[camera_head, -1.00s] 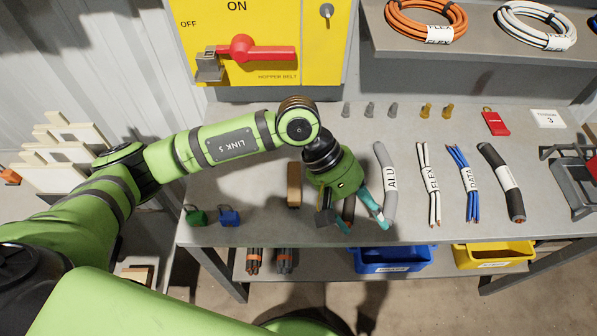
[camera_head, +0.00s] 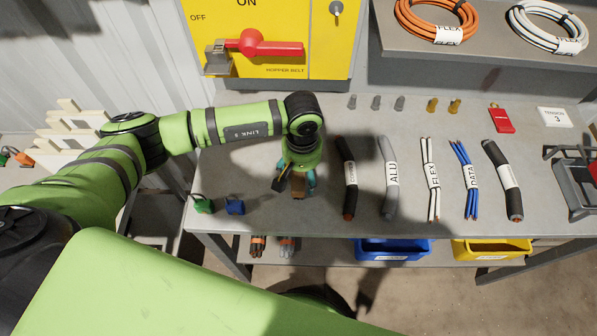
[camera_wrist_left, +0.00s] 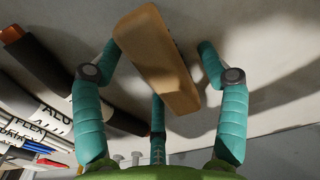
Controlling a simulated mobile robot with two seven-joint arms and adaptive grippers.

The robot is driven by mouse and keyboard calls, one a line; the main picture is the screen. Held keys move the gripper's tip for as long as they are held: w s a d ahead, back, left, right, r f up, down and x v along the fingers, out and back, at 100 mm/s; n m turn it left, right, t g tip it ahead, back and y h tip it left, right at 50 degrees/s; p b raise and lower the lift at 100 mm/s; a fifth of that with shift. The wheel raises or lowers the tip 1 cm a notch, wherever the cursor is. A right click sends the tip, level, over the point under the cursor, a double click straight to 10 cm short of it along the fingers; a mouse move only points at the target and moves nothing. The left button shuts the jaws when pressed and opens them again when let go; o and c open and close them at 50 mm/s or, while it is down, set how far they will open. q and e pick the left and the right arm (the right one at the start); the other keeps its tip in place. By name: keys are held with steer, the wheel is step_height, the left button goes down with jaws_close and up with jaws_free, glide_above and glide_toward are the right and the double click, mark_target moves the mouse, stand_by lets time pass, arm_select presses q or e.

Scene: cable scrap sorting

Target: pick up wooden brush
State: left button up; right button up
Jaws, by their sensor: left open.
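The wooden brush (camera_wrist_left: 155,55) is a light brown wooden block in the left wrist view, lying on the grey bench. Its lower edge shows in the head view (camera_head: 299,191), and the rest is hidden under my gripper. My left gripper (camera_head: 295,184) is over the brush, pointing down, with its teal fingers open. In the wrist view the fingers stand around the block, one on each side and a third near its lower end. I cannot tell whether any finger touches it. My right gripper is not in view.
A black cable (camera_head: 347,178) lies just right of the gripper, then a grey ALU cable (camera_head: 389,175) and several others. Green (camera_head: 203,204) and blue (camera_head: 235,205) padlocks lie to the left near the bench's front edge. Blue (camera_head: 392,250) and yellow (camera_head: 491,250) bins sit below.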

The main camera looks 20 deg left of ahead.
arm_select(q)
steer(key=c, duration=1.4)
steer(key=shift+r, duration=0.1)
steer(key=shift+w+r+b, duration=0.1)
steer(key=shift+r+b, duration=0.15)
steer(key=shift+b, duration=0.05)
steer(key=r+b, duration=0.2)
steer(key=r, duration=0.1)
steer(key=shift+d+r, duration=0.2)
steer(key=shift+d, duration=0.2)
steer(key=shift+s+d+r+b, duration=0.65)
steer(key=shift+d+r, duration=0.5)
steer(key=shift+d, duration=0.6)
steer(key=shift+s+d+r+b, duration=0.7)
steer(key=shift+d+r, duration=0.45)
steer(key=shift+d, duration=0.55)
steer(key=shift+s+d+r+b, duration=0.65)
steer(key=shift+d+r, duration=0.5)
steer(key=shift+d, duration=0.6)
